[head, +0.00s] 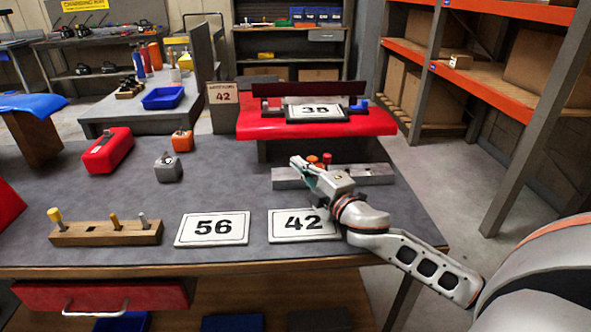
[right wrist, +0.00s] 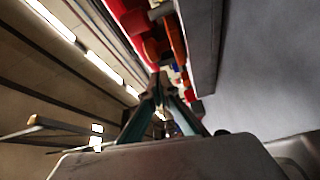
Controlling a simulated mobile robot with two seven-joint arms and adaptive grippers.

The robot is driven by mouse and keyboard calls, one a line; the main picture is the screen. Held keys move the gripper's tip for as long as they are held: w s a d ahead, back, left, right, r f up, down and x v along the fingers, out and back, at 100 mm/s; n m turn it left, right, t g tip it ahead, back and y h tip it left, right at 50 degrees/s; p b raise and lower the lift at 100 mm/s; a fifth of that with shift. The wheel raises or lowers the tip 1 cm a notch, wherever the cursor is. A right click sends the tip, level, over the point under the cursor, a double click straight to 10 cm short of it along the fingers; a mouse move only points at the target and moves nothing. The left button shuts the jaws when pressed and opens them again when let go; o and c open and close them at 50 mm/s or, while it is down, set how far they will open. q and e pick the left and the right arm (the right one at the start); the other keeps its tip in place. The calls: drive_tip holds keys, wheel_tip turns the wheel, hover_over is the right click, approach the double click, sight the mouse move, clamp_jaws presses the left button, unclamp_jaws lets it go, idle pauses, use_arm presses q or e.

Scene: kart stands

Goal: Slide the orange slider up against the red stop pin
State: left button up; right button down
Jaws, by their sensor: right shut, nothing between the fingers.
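A grey metal rail (head: 375,174) lies near the right end of the bench. The orange slider (head: 313,159) shows as a small knob on it, partly behind my right gripper. The red stop pin (head: 327,158) stands just to its right; I cannot tell whether they touch. My right gripper (head: 297,161) is shut and empty, its tips just left of the orange slider, and its body hides the rail's middle. It also shows in the right wrist view (right wrist: 160,80), with blurred red and orange shapes past its tips. My left gripper is not in view.
Number plates 56 (head: 212,229) and 42 (head: 290,225) lie in front of the rail. A wooden block with pegs (head: 105,234) is at the front left. A red kart stand (head: 268,126) stands behind the rail.

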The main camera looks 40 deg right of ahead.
drive_tip(key=shift+s+d+f, duration=0.2)
drive_tip(key=shift+s+d, duration=0.05)
drive_tip(key=shift+d, duration=0.25)
drive_tip(key=shift+s+d, duration=0.15)
drive_tip(key=shift+d, duration=0.25)
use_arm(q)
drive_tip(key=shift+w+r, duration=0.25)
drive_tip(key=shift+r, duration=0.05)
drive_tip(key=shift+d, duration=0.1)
use_arm(e)
drive_tip(key=shift+r, duration=0.1)
